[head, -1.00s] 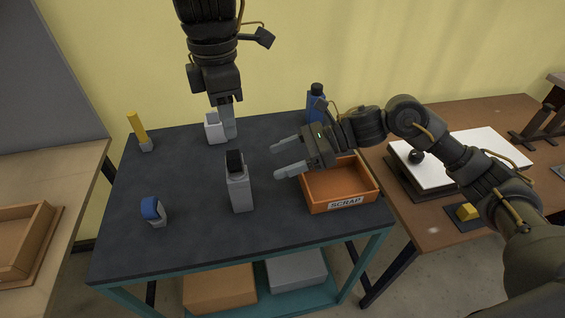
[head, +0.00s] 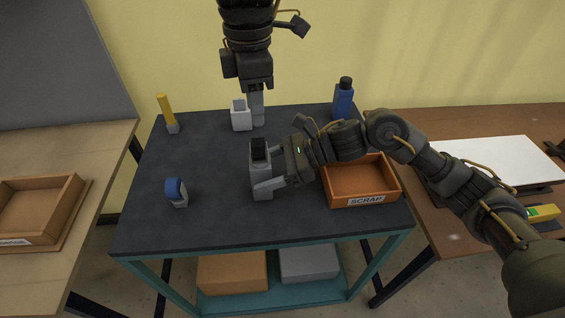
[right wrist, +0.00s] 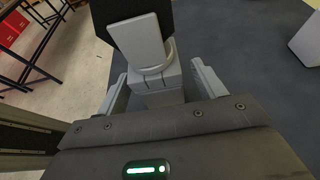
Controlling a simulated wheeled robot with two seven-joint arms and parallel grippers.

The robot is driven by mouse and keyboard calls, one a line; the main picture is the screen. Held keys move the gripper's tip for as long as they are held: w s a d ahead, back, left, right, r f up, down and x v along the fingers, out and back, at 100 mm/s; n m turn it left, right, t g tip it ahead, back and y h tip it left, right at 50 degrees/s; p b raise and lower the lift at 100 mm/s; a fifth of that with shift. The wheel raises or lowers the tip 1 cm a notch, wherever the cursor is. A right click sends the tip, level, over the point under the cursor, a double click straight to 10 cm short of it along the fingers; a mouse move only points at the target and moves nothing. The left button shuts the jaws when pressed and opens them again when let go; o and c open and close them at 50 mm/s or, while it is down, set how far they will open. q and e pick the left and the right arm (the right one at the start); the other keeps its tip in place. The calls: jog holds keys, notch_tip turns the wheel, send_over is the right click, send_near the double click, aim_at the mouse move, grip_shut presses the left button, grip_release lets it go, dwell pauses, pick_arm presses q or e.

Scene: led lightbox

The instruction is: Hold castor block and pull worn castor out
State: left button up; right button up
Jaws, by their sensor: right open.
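The castor block (head: 262,186) is an upright grey post on the dark table. The worn castor (head: 259,150), with a black wheel, sits in its top. In the right wrist view the black wheel (right wrist: 140,32) and its grey fork stand above the block (right wrist: 160,88). My right gripper (head: 265,174) is open around the block, one finger on each side; in the right wrist view (right wrist: 160,86) gaps show beside it. The far finger is hidden in the head view. My left gripper (head: 258,109) points down at the back, beside a pale block; its finger gap is unclear.
A blue-wheeled castor (head: 176,190) stands at front left. The pale block (head: 241,117), a yellow-handled tool (head: 166,112) and a blue bottle (head: 343,99) are at the back. The orange SCRAP tray (head: 362,201) is right of the castor block. The table's left middle is clear.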

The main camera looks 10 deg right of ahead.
jog(key=shift+a+f, duration=0.2)
jog(key=shift+a, duration=0.3)
jog(key=c, duration=1.3)
jog(key=o, duration=0.5)
jog(key=c, duration=0.4)
jog(key=shift+o, duration=0.2)
